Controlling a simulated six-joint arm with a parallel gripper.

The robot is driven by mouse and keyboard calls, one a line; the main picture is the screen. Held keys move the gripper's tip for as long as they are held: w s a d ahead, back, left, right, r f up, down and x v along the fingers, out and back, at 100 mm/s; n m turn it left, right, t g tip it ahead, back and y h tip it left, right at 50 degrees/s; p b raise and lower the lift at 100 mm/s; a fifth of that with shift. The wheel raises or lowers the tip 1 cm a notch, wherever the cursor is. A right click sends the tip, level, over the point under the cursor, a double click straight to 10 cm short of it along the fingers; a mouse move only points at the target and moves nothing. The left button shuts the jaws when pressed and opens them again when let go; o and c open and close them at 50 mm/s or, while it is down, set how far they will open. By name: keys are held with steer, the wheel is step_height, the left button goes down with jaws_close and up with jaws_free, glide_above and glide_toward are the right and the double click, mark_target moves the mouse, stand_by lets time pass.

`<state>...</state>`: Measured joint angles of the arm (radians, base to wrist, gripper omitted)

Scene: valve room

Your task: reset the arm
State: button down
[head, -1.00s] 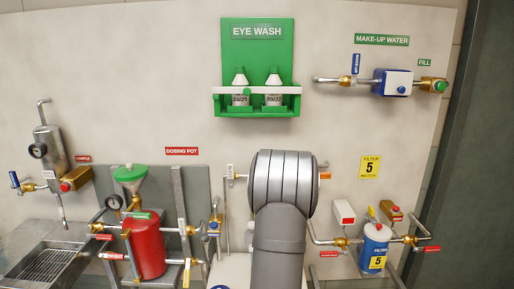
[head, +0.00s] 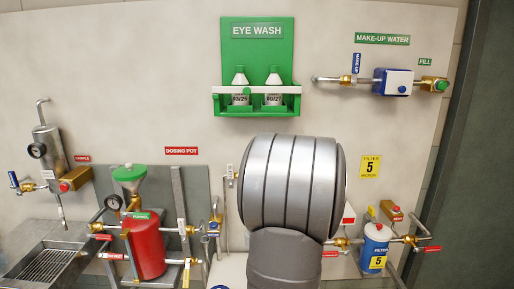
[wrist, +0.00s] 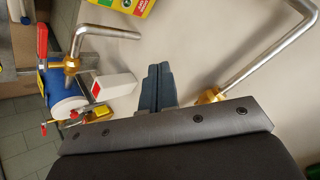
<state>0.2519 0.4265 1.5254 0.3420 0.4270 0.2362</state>
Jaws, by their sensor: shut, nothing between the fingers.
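My gripper (wrist: 157,85) shows in the wrist view as two dark fingers pressed together, shut and empty. It points toward the pale wall panel, between a white box with a red face (wrist: 113,88) and a brass fitting with a bent steel pipe (wrist: 208,97). In the head view my own grey arm joint stands large in the lower middle and hides the gripper and part of the wall behind it.
The blue filter housing (head: 376,247) with pipes and red-handled valves stands right of my arm; it also shows in the wrist view (wrist: 62,90). The red dosing pot (head: 147,248) stands left. The eye wash station (head: 257,70) hangs above.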

steer(key=s+d+r+h, duration=0.1)
steer(key=s+d, duration=0.1)
steer(key=s, duration=1)
steer(key=s+d+r+h, duration=0.1)
steer(key=s+d+h, duration=0.1)
steer(key=s, duration=1)
steer(key=s+a+f+n+g, duration=0.2)
steer(key=s+a+f, duration=0.2)
steer(key=s, duration=0.7)
steer(key=s+a+f+n+g+y, duration=0.1)
steer(key=s+a+f, duration=0.4)
steer(key=s, duration=0.7)
steer(key=shift+a+f+n+g, duration=0.15)
steer(key=shift+a+n+g, duration=0.25)
steer(key=shift+a+g, duration=0.15)
